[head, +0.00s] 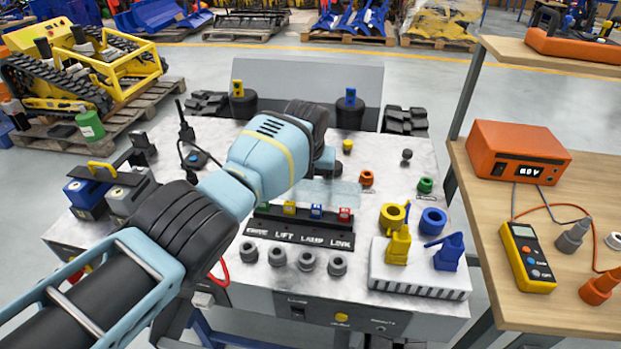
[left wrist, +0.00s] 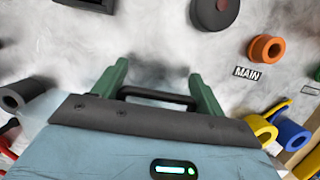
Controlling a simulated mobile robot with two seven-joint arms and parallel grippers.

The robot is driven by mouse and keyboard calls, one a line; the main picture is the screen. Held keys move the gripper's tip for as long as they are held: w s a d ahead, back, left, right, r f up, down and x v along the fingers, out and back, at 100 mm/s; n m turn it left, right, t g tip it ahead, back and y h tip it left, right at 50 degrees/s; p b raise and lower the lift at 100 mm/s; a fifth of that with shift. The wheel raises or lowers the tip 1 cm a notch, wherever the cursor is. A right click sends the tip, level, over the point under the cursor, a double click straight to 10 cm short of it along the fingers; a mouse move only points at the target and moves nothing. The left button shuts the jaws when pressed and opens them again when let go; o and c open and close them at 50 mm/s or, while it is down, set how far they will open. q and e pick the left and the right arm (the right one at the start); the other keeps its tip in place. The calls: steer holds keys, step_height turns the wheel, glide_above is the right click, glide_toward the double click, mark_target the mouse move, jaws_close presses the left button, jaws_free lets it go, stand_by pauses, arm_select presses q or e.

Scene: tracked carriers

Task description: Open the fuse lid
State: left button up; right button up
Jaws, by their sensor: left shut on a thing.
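The fuse block (head: 300,232) on the grey bench holds a row of coloured fuses over the labels DRIVE, LIFT, LAMP and LINK. The clear fuse lid (head: 336,193) shows as a faint see-through panel behind and above the fuses; its exact tilt is hard to tell. My right gripper is not in view.
Yellow and blue plugs (head: 398,246) stand on a white block at the bench's right. Several grey knobs (head: 307,261) line the front. An orange ring (head: 367,178) and other small posts stand behind. A wooden table (head: 558,300) with a meter is at the right.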

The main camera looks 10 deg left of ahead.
arm_select(q)
steer(key=o, duration=1.1)
steer(key=shift+s+d+f, duration=0.25)
steer(key=shift+f, duration=0.15)
steer(key=shift+o, duration=0.2)
steer(key=shift+r, duration=0.15)
steer(key=shift+w+a+r, duration=0.1)
steer(key=shift+a+r, duration=0.05)
steer(key=shift+r, duration=0.3)
steer(key=p+v, duration=0.3)
steer(key=v, duration=0.4)
